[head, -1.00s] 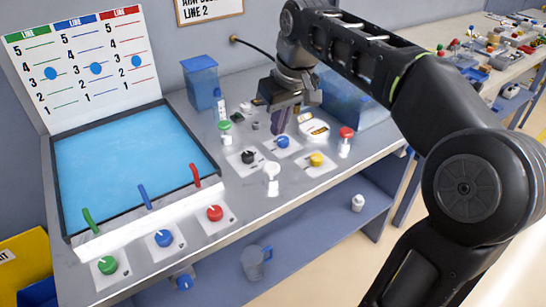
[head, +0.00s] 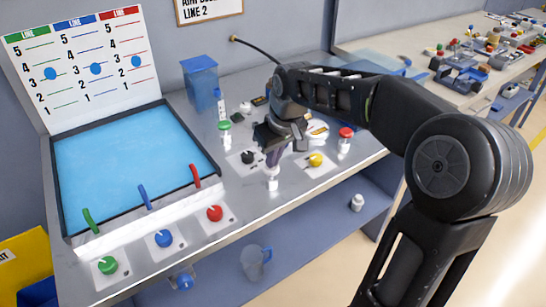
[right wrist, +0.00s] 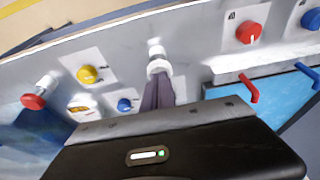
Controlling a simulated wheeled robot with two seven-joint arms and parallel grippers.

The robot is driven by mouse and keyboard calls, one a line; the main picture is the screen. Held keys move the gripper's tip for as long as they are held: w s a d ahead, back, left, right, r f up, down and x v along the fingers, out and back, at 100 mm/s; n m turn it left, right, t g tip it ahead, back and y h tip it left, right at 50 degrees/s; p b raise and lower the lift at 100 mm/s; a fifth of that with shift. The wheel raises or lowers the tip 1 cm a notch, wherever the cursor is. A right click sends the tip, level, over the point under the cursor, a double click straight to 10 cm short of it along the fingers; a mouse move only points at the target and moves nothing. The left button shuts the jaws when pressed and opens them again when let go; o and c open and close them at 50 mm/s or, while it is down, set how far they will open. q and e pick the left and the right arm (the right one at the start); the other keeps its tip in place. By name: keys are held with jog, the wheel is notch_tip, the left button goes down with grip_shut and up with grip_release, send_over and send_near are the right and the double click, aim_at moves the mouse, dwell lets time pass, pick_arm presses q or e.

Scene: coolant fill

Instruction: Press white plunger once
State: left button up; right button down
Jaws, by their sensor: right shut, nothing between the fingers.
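The white plunger (head: 272,184) stands upright near the front edge of the bench, between the black knob and the yellow knob. It also shows in the right wrist view (right wrist: 158,66). My right gripper (head: 273,172) is shut and empty, pointing down with its fingertips at the plunger's top. In the right wrist view the closed fingers (right wrist: 159,82) meet or overlap the plunger's white cap. The fingers partly hide the cap, so I cannot tell how far it is pressed down. My left gripper is not in view.
A black knob (head: 248,158) and a yellow knob (head: 316,160) flank the plunger. Red-topped (head: 345,138) and green-topped (head: 225,130) plungers stand behind. A blue tray (head: 125,160) with coloured spouts is at left.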

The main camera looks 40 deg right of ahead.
jog(key=shift+f, duration=0.1)
notch_tip(320, 180, down, 3)
jog(key=shift+r+b, duration=0.1)
jog(key=shift+b, duration=1.05)
jog(key=shift+s, duration=0.1)
jog(key=shift+r+p, duration=0.35)
jog(key=shift+p, duration=0.15)
notch_tip(320, 180, up, 4)
jog(key=p, duration=0.3)
jog(key=shift+r, duration=0.25)
jog(key=v, duration=0.9)
jog(key=shift+b, duration=0.4)
jog(key=shift+r, duration=0.1)
